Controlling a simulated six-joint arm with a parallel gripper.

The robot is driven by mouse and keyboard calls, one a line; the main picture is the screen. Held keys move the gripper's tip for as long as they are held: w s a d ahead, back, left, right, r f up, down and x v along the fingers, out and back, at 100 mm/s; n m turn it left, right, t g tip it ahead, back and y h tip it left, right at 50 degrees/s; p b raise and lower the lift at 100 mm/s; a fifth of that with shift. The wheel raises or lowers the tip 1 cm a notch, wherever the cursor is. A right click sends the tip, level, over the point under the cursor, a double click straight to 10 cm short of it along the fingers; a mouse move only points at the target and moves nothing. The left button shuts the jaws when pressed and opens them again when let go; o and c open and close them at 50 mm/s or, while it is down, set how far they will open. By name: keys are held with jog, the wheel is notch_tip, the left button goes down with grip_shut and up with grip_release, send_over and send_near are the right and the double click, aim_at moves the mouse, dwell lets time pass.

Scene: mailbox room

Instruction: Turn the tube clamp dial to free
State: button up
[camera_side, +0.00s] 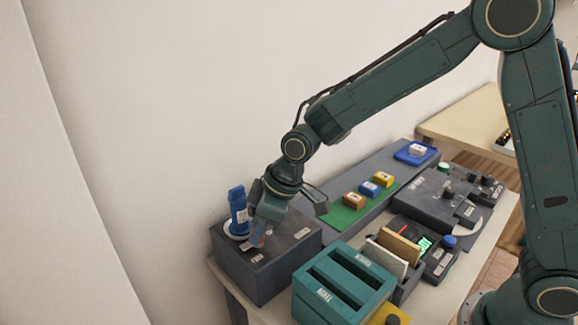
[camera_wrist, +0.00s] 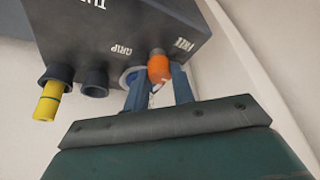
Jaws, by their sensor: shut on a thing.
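The tube clamp dial (camera_wrist: 158,66) shows in the wrist view as an orange knob end on the dark box (camera_wrist: 100,35). It lies between the GRIP and FREE labels, nearer FREE. My gripper (camera_wrist: 159,78) has one blue-grey finger on each side of it and is shut on it. A blue rounded part shows by the left finger. In the side view my gripper (camera_side: 258,236) is low over the dark box (camera_side: 282,270) at the left; the hand and fingers mostly hide the dial there.
A blue upright cylinder (camera_side: 238,207) stands on the box, close behind my gripper. In the wrist view a yellow-ended part (camera_wrist: 49,103) and a dark socket (camera_wrist: 94,82) stick out nearby. A teal slotted rack (camera_side: 343,285) and a panel with coloured blocks (camera_side: 345,219) lie to the right.

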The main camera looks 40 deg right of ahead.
jog(key=shift+w+n, duration=0.1)
jog(key=shift+n, duration=0.5)
jog(key=o, duration=1)
jog(key=v, duration=1.4)
jog(key=shift+w, duration=0.25)
jog(key=shift+d, duration=0.15)
